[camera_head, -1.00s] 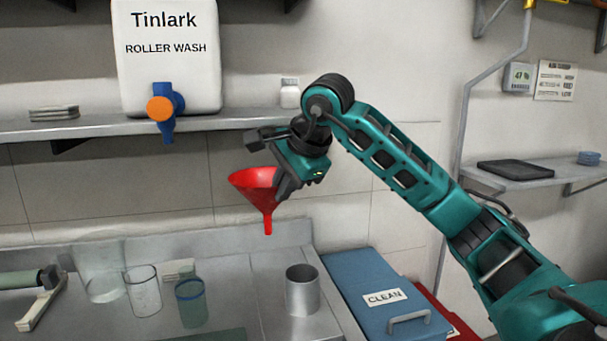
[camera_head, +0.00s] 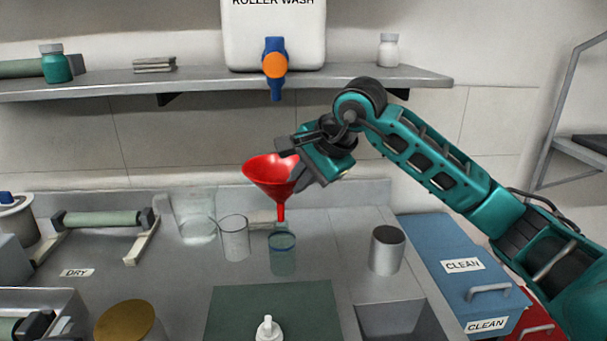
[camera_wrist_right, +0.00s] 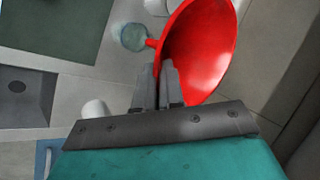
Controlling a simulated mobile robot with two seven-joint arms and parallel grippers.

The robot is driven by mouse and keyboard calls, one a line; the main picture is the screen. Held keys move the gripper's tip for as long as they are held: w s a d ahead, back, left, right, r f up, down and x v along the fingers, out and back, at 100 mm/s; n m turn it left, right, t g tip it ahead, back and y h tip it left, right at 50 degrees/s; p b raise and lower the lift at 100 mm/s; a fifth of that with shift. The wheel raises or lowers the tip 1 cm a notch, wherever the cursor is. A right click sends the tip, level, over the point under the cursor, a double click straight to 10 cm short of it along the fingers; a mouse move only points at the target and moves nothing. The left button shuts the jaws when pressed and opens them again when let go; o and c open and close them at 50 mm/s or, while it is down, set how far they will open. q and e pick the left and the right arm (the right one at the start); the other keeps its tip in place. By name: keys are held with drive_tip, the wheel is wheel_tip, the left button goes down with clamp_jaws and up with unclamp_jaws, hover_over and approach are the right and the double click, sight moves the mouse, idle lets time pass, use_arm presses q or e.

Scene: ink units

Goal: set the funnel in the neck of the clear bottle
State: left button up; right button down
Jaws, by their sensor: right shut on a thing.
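The red funnel (camera_head: 268,172) is held upright, spout down, by its right side in my right gripper (camera_head: 297,169). In the right wrist view the jaws (camera_wrist_right: 160,80) are shut at the wall of the funnel (camera_wrist_right: 200,55). The spout tip shows just above a bluish see-through vessel (camera_head: 283,258) with a blue rim; I cannot tell if they touch. In the wrist view this vessel (camera_wrist_right: 134,38) is beside the spout. A clear glass (camera_head: 235,242) and a larger, faint clear vessel (camera_head: 197,222) stand left of it. Which is the bottle is hard to tell. My left gripper is not in view.
A metal cup (camera_head: 387,255) stands right of the vessels, behind a sink basin (camera_head: 395,320). A green mat (camera_head: 240,300) lies in front with a white-topped bottle (camera_head: 268,330). The shelf (camera_head: 350,77) with a white tank and orange-blue tap (camera_head: 275,67) is above.

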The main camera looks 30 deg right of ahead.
wheel_tip(320, 180, down, 4)
drive_tip(key=b, duration=0.3)
drive_tip(key=shift+f, duration=0.2)
idle(0.5)
idle(0.8)
drive_tip(key=shift+f+b, duration=0.55)
drive_tip(key=shift+f, duration=0.05)
drive_tip(key=c, duration=1.5)
unclamp_jaws()
drive_tip(key=shift+r, duration=0.15)
